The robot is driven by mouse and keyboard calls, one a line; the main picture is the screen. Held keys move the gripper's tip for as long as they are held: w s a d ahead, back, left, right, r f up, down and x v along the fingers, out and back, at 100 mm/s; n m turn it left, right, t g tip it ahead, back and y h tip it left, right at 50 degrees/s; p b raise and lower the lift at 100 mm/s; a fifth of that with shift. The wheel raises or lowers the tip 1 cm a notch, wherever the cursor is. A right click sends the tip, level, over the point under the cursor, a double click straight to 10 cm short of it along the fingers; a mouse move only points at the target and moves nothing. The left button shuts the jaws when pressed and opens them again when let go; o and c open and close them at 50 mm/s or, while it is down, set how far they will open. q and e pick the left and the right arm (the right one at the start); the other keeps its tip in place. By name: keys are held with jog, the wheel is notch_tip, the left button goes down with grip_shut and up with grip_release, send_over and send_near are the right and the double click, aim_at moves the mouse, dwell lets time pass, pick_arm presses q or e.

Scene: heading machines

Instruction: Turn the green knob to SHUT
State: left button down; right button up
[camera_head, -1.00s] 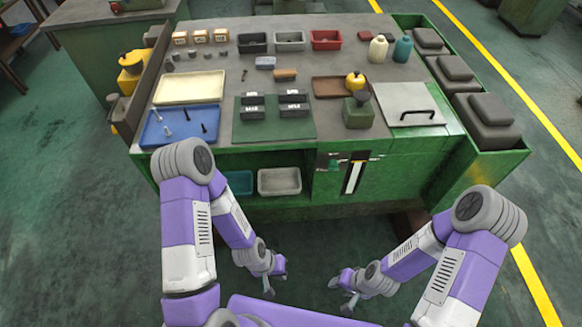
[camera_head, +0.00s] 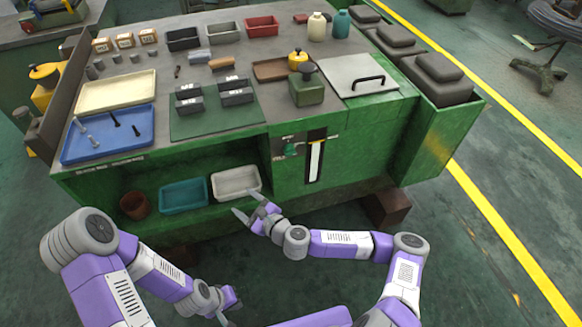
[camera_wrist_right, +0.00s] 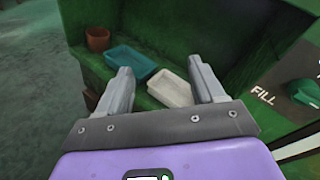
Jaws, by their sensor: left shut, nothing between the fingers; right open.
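The green knob (camera_head: 291,149) sits on the front panel of the green workbench, left of a white vertical gauge strip (camera_head: 315,162). My right gripper (camera_head: 244,203) is open and empty, below and left of the knob, in front of the lower shelf. It also shows in the right wrist view (camera_wrist_right: 161,68), apart from the knob. My left gripper (camera_head: 231,305) is shut and empty, low near my base.
The lower shelf holds a white bin (camera_head: 236,181), a teal bin (camera_head: 184,195) and a brown pot (camera_head: 135,205). The bench top (camera_head: 225,66) carries trays and small parts. A brown block (camera_head: 388,207) stands on the floor under the bench. Floor in front is clear.

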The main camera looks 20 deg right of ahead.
jog(key=w+d+m+t+h+b, duration=0.1)
jog(key=w+d+m+t+h, duration=0.15)
jog(key=w+d+m, duration=0.35)
jog(key=m+t+h+b, duration=0.2)
jog(key=m+h, duration=0.3)
jog(key=h, duration=0.1)
send_near(290, 151)
jog(key=w, duration=0.1)
pick_arm(q)
notch_tip(290, 151, down, 6)
jog(key=shift+r+b, duration=0.25)
jog(key=shift+b, duration=0.4)
pick_arm(e)
jog(key=w, duration=0.7)
jog(key=shift+w+f, duration=0.35)
jog(key=shift+g, duration=0.25)
jog(key=c, duration=1.1)
jog(key=shift+o, duration=0.2)
